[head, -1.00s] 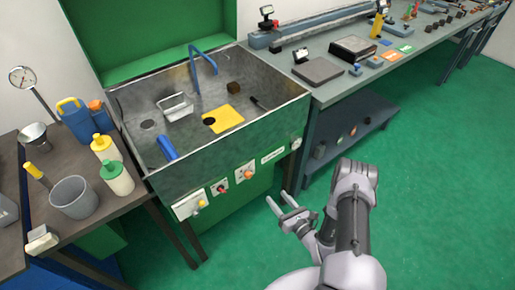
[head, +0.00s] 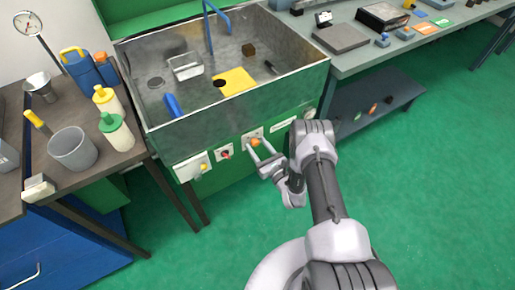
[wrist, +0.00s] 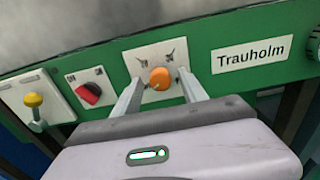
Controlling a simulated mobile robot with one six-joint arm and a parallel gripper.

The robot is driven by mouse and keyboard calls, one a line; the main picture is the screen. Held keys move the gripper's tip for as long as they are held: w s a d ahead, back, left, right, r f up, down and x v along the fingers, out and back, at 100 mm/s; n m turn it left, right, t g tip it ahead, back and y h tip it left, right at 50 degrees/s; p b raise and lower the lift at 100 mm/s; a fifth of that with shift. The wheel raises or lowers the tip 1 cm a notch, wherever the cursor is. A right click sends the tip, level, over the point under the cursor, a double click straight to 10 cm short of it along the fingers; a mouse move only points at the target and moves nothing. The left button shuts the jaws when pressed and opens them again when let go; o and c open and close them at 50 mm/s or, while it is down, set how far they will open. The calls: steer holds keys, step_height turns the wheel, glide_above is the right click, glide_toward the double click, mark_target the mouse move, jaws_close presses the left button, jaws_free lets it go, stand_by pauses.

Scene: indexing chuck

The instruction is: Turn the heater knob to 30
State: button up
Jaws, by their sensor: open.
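An orange knob (wrist: 160,78) sits on a white plate (wrist: 148,58) on the green front panel of the wash basin; the plate's marks are too small to read. The orange knob also shows in the head view (head: 255,142). My gripper (head: 266,157) is open in front of this panel. In the wrist view, its two fingers (wrist: 160,92) reach toward the plate, one on each side of the orange knob. I cannot tell whether they touch it.
A red knob (wrist: 90,92) and a yellow knob (wrist: 33,100) are on the panel to the left. A "Trauholm" label (wrist: 252,54) and a grey round fitting (wrist: 314,45) are to the right. The basin rim (head: 240,95) overhangs above. Green floor (head: 420,200) is free at right.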

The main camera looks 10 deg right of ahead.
steer(key=shift+w, duration=0.2)
jaws_close()
